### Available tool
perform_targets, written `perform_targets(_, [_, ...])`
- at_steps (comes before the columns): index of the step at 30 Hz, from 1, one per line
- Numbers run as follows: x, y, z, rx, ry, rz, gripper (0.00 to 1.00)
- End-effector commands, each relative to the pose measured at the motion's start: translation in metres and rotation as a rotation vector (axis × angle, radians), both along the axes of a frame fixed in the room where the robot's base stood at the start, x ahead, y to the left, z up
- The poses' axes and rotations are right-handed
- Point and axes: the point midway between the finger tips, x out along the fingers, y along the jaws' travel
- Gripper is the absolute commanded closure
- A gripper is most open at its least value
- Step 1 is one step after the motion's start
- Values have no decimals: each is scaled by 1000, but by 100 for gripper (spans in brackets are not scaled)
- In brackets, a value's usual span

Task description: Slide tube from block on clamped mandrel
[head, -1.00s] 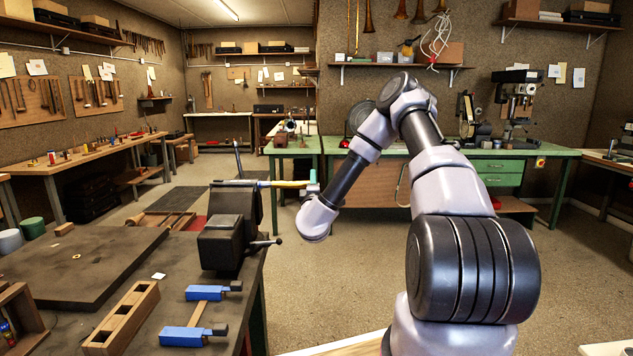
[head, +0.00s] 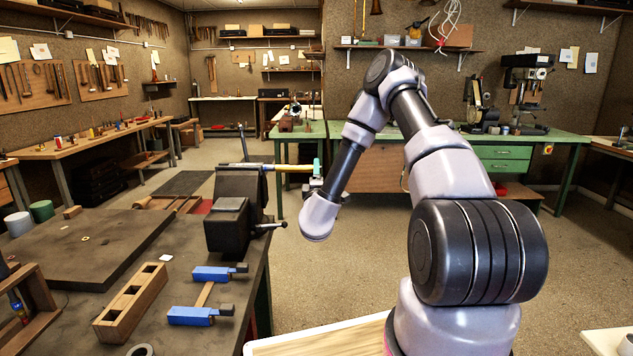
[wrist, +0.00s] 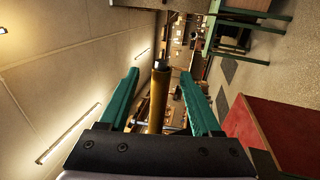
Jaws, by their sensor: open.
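A dark vise (head: 236,208) stands at the bench's right edge. A slim light rod (head: 247,167) lies across its top, and a yellow brass tube (head: 288,167) extends rightward in line with it. My gripper (head: 317,168) is at the tube's right end; its teal fingers look small there. In the wrist view my gripper (wrist: 162,80) is open, with one teal finger on each side of the brass tube (wrist: 157,103). Gaps show between the tube and both fingers. A narrower dull tip (wrist: 160,64) shows at the tube's far end. The tube's near end is hidden behind my gripper body.
On the bench lie a wooden block with square holes (head: 131,302), two blue clamps (head: 214,272) (head: 198,315) and a dark board (head: 85,245). The vise handle (head: 268,228) sticks out right. Open floor (head: 365,265) lies right of the bench.

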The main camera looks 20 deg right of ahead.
Motion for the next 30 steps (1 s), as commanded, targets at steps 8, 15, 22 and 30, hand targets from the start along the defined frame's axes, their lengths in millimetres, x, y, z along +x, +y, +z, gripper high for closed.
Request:
perform_targets(8, [-32,13,-12,-4,9,8,35])
perform_targets(15, [-43,14,-13,-2,4,4,35])
perform_targets(22, [-47,13,-13,-1,-1,0,35])
perform_targets(30, [-47,13,-12,0,-1,-1,35])
